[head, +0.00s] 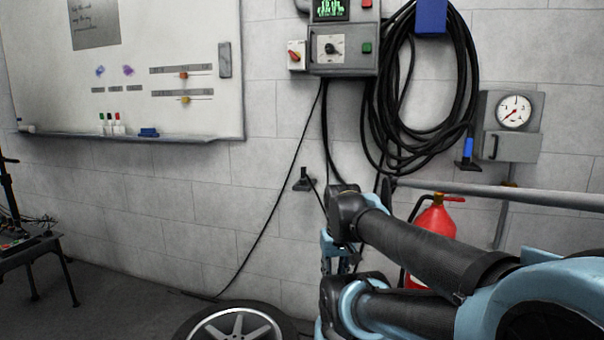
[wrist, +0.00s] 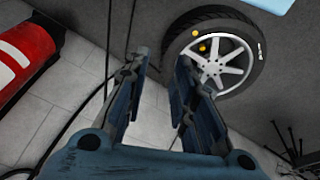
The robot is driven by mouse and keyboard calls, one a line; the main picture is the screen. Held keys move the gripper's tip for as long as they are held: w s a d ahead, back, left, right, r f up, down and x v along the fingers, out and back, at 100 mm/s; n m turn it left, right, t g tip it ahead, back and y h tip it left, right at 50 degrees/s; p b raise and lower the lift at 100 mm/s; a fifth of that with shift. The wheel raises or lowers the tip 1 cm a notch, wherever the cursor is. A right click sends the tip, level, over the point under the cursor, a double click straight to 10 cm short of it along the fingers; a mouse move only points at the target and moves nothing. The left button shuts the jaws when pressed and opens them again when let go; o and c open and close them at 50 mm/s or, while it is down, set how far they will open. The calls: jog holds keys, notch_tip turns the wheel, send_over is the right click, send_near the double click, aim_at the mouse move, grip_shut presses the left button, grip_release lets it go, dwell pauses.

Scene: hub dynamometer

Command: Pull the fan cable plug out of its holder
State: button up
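A small black holder (head: 303,181) is fixed to the wall left of my arm, with a dark cable beside it. A blue handle-like piece (head: 468,149) stands upright in another black holder (head: 467,164) on the wall at right, below the coiled cable. I cannot tell which of these is the fan cable plug. My gripper (wrist: 162,62) is open and empty in the wrist view, pointing down at the floor. In the head view, it is partly hidden below the arm's wrist joint (head: 342,258), lower than both holders. Neither holder shows in the wrist view.
A wheel with tyre (head: 236,325) lies on the floor, and it also shows in the wrist view (wrist: 217,62). A red fire extinguisher (head: 436,222) stands behind my arm. A grey rail (head: 520,193) runs at right. Thick black cable coils (head: 468,60) hang above.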

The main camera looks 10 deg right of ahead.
jog(key=w+r+m, duration=0.1)
jog(key=w+r, duration=0.8)
jog(key=w, duration=0.2)
jog(key=m+t+h, duration=0.2)
jog(key=m+t, duration=0.1)
jog(key=m, duration=0.1)
send_near(303, 167)
notch_tip(303, 167, down, 2)
jog(key=shift+x, duration=4.6)
jog(key=shift+w+r, duration=0.1)
grip_shut()
jog(key=shift+r, duration=0.7)
jog(key=shift+r, duration=2.05)
